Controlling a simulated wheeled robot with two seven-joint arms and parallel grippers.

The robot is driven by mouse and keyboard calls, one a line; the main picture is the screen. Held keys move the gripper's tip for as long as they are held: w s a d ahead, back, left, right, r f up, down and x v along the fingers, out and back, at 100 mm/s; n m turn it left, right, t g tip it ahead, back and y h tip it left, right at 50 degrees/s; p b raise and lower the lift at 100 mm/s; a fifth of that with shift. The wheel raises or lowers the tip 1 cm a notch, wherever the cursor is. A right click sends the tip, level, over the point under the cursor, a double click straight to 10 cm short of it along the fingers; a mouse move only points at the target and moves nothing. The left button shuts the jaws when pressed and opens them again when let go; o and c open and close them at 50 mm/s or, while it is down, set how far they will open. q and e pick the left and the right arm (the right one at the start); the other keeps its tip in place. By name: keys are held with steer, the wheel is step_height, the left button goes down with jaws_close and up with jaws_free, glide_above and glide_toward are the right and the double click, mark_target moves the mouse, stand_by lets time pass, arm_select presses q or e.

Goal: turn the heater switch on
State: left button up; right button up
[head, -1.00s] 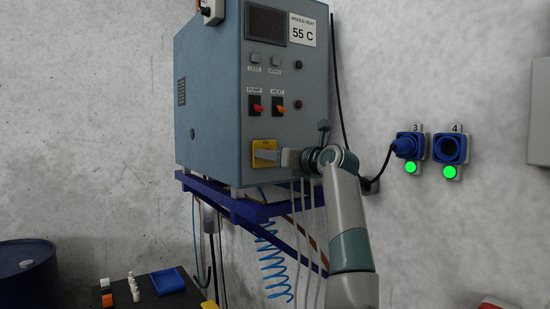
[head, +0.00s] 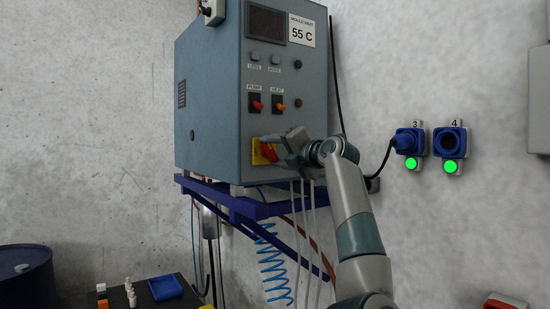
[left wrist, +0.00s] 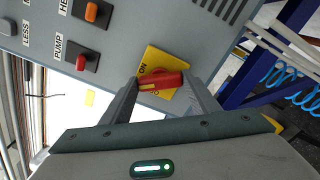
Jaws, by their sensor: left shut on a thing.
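The heater is a blue-grey cabinet (head: 215,130) with a front panel marked MOULD HEAT 55 C. Low on the panel is a red rotary switch handle (head: 269,152) on a yellow plate (head: 257,156). My left gripper (head: 273,143) is at this handle. In the left wrist view the red handle (left wrist: 161,82) lies between the two fingers, which are shut on it. ON is printed on the yellow plate (left wrist: 152,58); the rest of its lettering is partly hidden. In the head view the handle sits slanted. Above it are a red PUMP rocker (head: 256,104) and an orange HEAT rocker (head: 279,107).
The cabinet stands on a blue wall bracket (head: 240,208) with a blue coiled hose (head: 273,270) and pale cables below. Sockets 3 (head: 409,141) and 4 (head: 450,143) show green lights at right. A blue drum (head: 25,275) and a dark table with a blue tray (head: 165,287) stand low left.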

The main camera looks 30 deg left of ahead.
arm_select(q)
steer(key=m+b, duration=0.1)
steer(key=m, duration=0.2)
steer(key=shift+f+m, duration=0.1)
steer(key=shift+m, duration=0.2)
steer(key=shift+m+b, duration=0.8)
steer(key=shift+m, duration=0.8)
steer(key=o, duration=1.1)
steer(key=shift+c, duration=0.2)
steer(key=shift+w, duration=0.1)
steer(key=shift+d, duration=0.1)
